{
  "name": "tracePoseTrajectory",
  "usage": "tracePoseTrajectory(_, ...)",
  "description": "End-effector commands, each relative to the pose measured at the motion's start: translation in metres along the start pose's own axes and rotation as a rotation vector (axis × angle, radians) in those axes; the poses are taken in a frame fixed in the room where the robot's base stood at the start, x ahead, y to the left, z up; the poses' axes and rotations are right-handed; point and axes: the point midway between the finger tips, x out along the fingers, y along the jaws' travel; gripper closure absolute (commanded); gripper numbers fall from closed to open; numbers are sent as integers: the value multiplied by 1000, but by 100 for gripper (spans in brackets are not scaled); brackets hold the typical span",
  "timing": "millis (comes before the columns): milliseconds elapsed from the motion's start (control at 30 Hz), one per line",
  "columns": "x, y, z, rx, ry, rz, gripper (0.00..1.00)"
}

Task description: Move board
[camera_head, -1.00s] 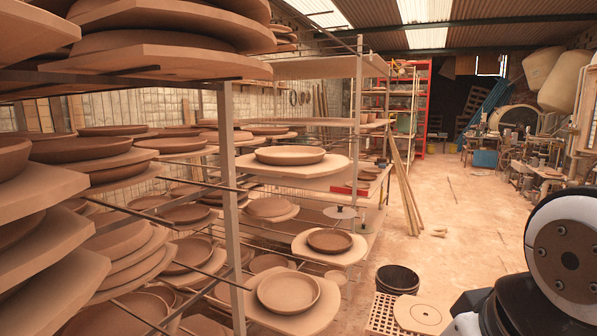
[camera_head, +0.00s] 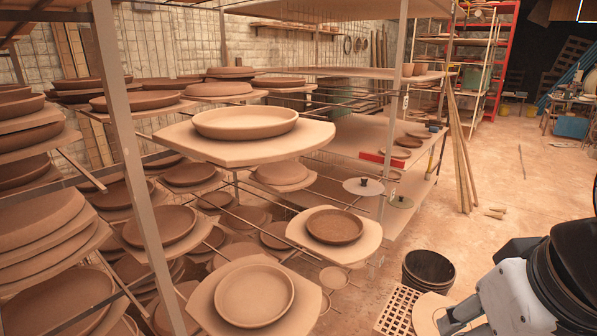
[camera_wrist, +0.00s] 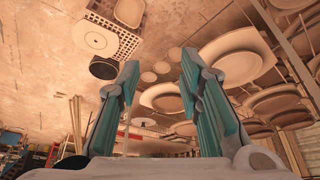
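Several pale clay boards carry round dishes on the metal rack in the head view. The upper board (camera_head: 180,143) bears a light dish (camera_head: 245,122). A middle board (camera_head: 366,238) bears a darker brown dish (camera_head: 335,226), and a lower board (camera_head: 206,312) bears another dish (camera_head: 253,295). All jut out from the rack and look about level. In the wrist view, my gripper (camera_wrist: 160,62) is open and empty, its two teal-padded fingers wide apart. Boards with dishes show beyond and right of the fingers, apart from them. The gripper itself is outside the head view.
A metal upright (camera_head: 137,170) stands left of the upper board. A black bucket (camera_head: 428,270), a perforated crate (camera_head: 398,308) and leaning planks (camera_head: 460,150) stand right of the rack. Other loaded boards fill the left. Open floor (camera_head: 505,185) lies at the right.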

Motion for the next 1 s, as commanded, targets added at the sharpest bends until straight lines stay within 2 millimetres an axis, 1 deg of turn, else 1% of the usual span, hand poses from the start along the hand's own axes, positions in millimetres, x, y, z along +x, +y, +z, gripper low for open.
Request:
tracePoseTrajectory(367, 0, 0, -1, 2, 2, 1, 67)
tracePoseTrajectory(467, 0, 0, -9, 20, 21, 6, 67)
tracePoseTrajectory(567, 2, -2, -31, 70, 76, 13, 67)
tracePoseTrajectory(667, 4, -8, -65, 148, 169, 5, 67)
tracePoseTrajectory(700, 5, -13, -80, 185, 212, -7, 67)
tracePoseTrajectory(767, 7, -22, -102, 239, 278, -37, 67)
tracePoseTrajectory(800, 8, -30, -115, 275, 320, -65, 67)
tracePoseTrajectory(867, 9, -43, -133, 328, 379, -118, 67)
tracePoseTrajectory(900, 9, -53, -144, 363, 415, -161, 67)
tracePoseTrajectory(967, 8, -69, -158, 417, 461, -234, 67)
tracePoseTrajectory(1000, 7, -81, -165, 454, 487, -290, 67)
